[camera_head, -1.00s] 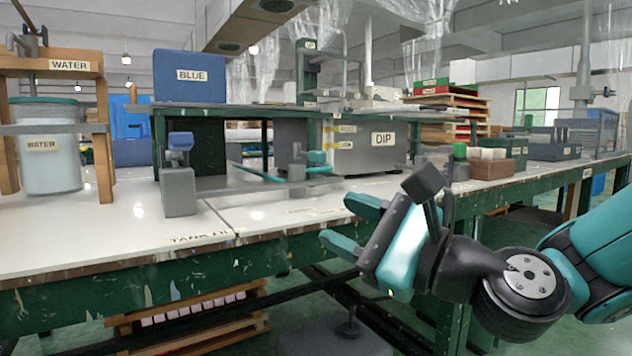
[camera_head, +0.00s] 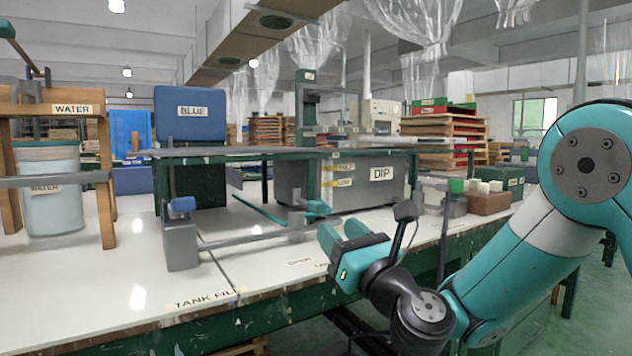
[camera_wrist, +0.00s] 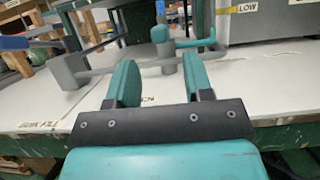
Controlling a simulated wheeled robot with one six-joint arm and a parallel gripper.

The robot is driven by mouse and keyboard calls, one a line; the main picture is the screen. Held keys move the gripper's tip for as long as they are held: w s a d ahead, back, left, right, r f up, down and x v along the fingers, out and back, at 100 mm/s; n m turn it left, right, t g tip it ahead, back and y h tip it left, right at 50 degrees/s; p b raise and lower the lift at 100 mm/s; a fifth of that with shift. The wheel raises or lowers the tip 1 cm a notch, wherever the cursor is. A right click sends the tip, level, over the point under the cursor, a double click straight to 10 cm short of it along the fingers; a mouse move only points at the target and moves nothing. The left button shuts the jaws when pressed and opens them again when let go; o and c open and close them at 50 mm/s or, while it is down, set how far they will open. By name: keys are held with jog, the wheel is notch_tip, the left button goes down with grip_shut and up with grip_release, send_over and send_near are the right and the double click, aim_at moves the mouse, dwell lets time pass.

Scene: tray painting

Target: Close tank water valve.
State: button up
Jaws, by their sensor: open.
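A grey pipe (camera_head: 245,239) runs above the white bench from a grey block with a blue top (camera_head: 181,207) to a grey valve body (camera_head: 297,222). A teal lever (camera_head: 316,208) sits at the valve body; its exact angle to the pipe is hard to judge. In the wrist view the teal lever (camera_wrist: 198,43) shows beyond my fingertips, beside a teal knob (camera_wrist: 159,34). My gripper (camera_head: 340,234) is open and empty, in front and to the right of the valve body, apart from it. In the wrist view its two teal fingers (camera_wrist: 160,72) point towards the valve.
A translucent water tank (camera_head: 48,195) stands in a wooden frame at left. A blue bin (camera_head: 190,115) sits on a raised shelf (camera_head: 235,153). A grey DIP box (camera_head: 378,190) stands behind the valve. A brown block (camera_head: 490,203) is at right. The bench front is clear.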

aim_at(322, 208)
jog(key=p+x, duration=0.4)
jog(key=p, duration=0.1)
jog(key=p+x, duration=0.2)
jog(key=shift+w+a+r+p, duration=0.2)
jog(key=shift+r+p, duration=0.1)
jog(key=shift+r, duration=0.1)
jog(key=shift+w+a+p, duration=0.4)
jog(key=shift+w+p, duration=0.25)
jog(key=shift+p, duration=0.1)
grip_shut()
